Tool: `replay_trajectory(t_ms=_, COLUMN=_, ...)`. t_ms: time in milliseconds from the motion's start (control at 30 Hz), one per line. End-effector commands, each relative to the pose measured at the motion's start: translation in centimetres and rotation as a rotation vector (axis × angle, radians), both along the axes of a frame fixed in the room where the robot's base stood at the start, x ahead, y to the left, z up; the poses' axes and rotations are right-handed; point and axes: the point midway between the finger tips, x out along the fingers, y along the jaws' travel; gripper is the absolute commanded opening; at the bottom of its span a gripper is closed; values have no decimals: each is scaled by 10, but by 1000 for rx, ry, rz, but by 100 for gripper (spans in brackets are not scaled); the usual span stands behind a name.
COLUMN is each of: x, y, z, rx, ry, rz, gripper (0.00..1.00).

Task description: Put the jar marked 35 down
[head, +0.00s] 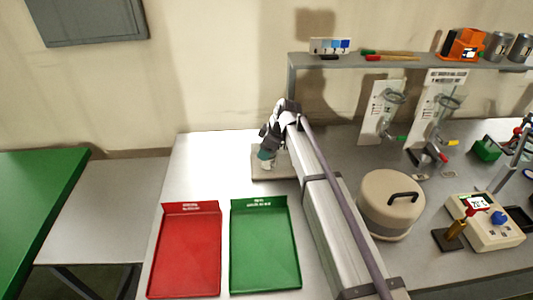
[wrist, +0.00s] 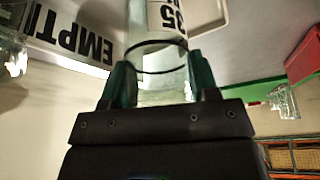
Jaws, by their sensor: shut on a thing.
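The jar marked 35 (wrist: 160,30) is clear glass with a white label, a black "35" and a dark ring around it. In the wrist view my gripper (wrist: 160,75) has its green fingers on both sides of the jar and is shut on it. In the head view my gripper (head: 267,152) is over a pale board (head: 262,176) at the back of the white table. The jar is small and mostly hidden there. I cannot tell whether its base touches the board.
In the wrist view a sign reading "EMPTI" (wrist: 85,40) and another glass vessel (wrist: 12,55) are at left. A red tray (head: 187,250) and a green tray (head: 265,245) lie in front. A lidded beige pot (head: 390,203) stands right of my arm.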

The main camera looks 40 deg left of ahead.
Motion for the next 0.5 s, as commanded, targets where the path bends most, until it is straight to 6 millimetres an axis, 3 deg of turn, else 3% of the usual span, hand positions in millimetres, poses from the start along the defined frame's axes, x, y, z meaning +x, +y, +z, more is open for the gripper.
replay_trajectory(t_ms=167, x=0, y=0, z=-5, rx=0, ry=0, rz=0, gripper=21)
replay_trajectory(t_ms=200, x=0, y=0, z=-3, rx=0, ry=0, rz=0, gripper=58)
replay_trajectory(t_ms=433, x=0, y=0, z=-3, rx=0, ry=0, rz=0, gripper=80)
replay_trajectory(t_ms=500, x=0, y=0, z=-3, rx=0, ry=0, rz=0, gripper=80)
